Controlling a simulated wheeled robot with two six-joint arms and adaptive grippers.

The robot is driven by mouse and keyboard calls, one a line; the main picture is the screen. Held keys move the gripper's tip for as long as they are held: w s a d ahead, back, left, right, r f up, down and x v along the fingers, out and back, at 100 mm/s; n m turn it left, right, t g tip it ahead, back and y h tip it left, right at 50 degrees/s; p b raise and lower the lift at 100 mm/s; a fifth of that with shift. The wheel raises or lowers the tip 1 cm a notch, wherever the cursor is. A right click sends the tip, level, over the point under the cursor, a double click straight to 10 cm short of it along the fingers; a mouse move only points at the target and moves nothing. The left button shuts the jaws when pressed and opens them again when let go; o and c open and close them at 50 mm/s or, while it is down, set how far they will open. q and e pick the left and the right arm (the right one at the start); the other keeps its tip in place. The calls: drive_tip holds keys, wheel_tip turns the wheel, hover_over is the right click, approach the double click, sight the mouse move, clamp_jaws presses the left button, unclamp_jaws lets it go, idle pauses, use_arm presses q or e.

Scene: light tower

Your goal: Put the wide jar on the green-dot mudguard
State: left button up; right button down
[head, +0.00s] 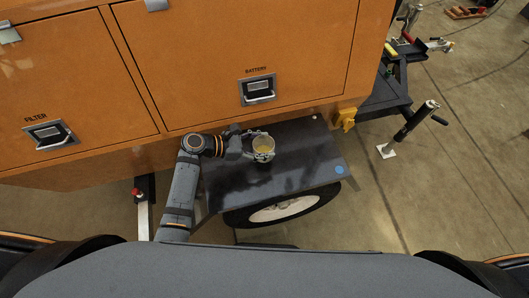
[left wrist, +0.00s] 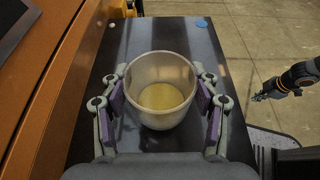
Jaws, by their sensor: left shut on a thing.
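The wide jar (head: 264,146) is a pale, see-through, open-topped vessel with yellowish contents at its bottom. My left gripper (head: 258,149) is shut on it, with a finger pad on each side of the jar (left wrist: 162,70) in the left wrist view. The jar is upright over the dark mudguard (head: 235,182); I cannot tell whether its base touches the plate. This mudguard bears a blue dot (head: 339,170) at its near right corner; I see no clear green dot. My right gripper (left wrist: 262,96) shows small at the right of the left wrist view, away from the jar.
The orange trailer body (head: 200,60) with latched doors stands along the mudguard's far side. A wheel (head: 285,210) is below the plate. A yellow bracket (head: 346,119) and a jack post (head: 410,128) stand to the right. The plate's right part is clear.

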sight(263, 151)
use_arm(q)
drive_tip(key=shift+f+b, duration=0.3)
drive_tip(key=shift+f, duration=1.75)
drive_tip(key=shift+f, duration=0.1)
drive_tip(key=o, duration=1.2)
